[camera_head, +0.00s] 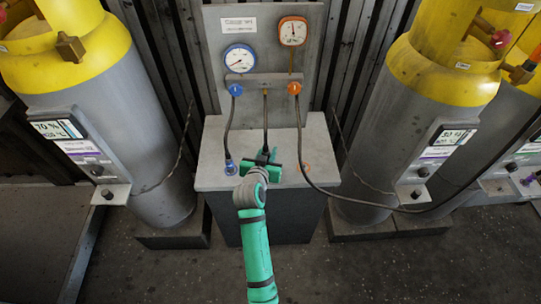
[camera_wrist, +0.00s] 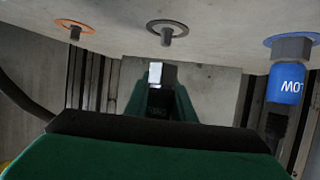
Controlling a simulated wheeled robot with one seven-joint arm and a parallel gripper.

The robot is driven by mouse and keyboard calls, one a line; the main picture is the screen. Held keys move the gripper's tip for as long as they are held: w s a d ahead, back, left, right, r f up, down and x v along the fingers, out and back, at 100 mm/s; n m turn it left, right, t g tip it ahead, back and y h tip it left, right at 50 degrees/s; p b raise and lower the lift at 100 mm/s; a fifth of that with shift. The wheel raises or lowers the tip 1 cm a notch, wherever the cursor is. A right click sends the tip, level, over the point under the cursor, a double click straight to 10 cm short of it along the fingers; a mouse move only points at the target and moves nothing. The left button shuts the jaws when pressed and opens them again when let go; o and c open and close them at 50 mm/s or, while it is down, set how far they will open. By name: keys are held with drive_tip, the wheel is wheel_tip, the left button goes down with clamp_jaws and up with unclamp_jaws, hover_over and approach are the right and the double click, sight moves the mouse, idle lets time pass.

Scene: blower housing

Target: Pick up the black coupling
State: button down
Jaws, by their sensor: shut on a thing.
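The black coupling (camera_wrist: 157,102) is between the green fingers of my gripper (camera_wrist: 160,93) in the wrist view, with a bright metallic end. My gripper is shut on it. Beyond it in the wrist view is a bare metal stub (camera_wrist: 167,35) in a grey ring; the coupling appears apart from it. In the head view my gripper (camera_head: 262,164) is over the grey bench top, at the lower end of the middle hose (camera_head: 266,122). The gripper largely hides the coupling there.
A blue coupling (camera_wrist: 286,82) sits on a port on one side; it also shows in the head view (camera_head: 230,168). An orange-ringed port (camera_wrist: 75,27) is bare on the other side. A hose from the orange valve (camera_head: 294,88) runs right. Gas cylinders (camera_head: 120,120) flank the bench (camera_head: 210,180).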

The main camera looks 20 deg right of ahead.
sight(265, 153)
drive_tip(key=s+a+r, duration=0.2)
drive_tip(key=s+r, duration=0.2)
drive_tip(key=r, duration=0.1)
drive_tip(key=shift+s+a+r, duration=0.2)
drive_tip(key=shift+s+a, duration=0.2)
drive_tip(key=v, duration=0.8)
drive_tip(key=shift+r, duration=0.2)
